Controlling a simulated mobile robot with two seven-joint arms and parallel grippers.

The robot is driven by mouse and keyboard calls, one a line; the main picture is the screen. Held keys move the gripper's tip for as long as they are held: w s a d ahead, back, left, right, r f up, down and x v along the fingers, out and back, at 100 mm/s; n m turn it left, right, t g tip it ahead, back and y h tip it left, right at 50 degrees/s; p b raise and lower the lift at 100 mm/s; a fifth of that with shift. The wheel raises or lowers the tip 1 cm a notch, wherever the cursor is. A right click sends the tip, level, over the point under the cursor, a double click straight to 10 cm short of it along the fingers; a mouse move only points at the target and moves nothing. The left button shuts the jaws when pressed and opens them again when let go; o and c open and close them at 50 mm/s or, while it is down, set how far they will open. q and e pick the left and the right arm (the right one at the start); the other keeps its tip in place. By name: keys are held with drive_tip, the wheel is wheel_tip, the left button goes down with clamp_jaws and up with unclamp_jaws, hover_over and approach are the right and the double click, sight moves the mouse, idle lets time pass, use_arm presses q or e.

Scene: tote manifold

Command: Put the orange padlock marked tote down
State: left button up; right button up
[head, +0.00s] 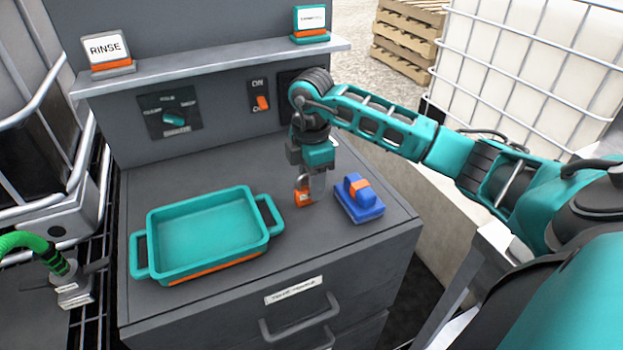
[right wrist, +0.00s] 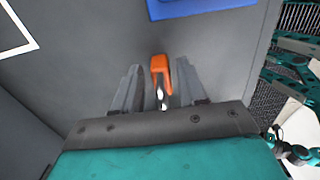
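The orange padlock (head: 303,197) is upright on or just above the grey cabinet top, its shackle towards my gripper. A small pale mark shows on it, too small to read. My right gripper (head: 311,187) points down over it. In the right wrist view the padlock (right wrist: 161,68) is between the two fingers of my right gripper (right wrist: 158,72), with a narrow gap on each side. The fingers look apart and not closed on it. Whether the padlock's base touches the surface is hard to tell. My left gripper is in neither view.
A teal tray (head: 205,203) with handles lies left of the padlock. A blue block with an orange band (head: 358,199) is close on its right. A shelf (head: 215,62) with RINSE and another sign runs behind. The cabinet's front strip is clear.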

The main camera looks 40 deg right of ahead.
drive_tip(key=shift+o, duration=0.4)
drive_tip(key=shift+r, duration=0.15)
wheel_tip(320, 180, up, 12)
drive_tip(key=p, duration=0.1)
idle(0.6)
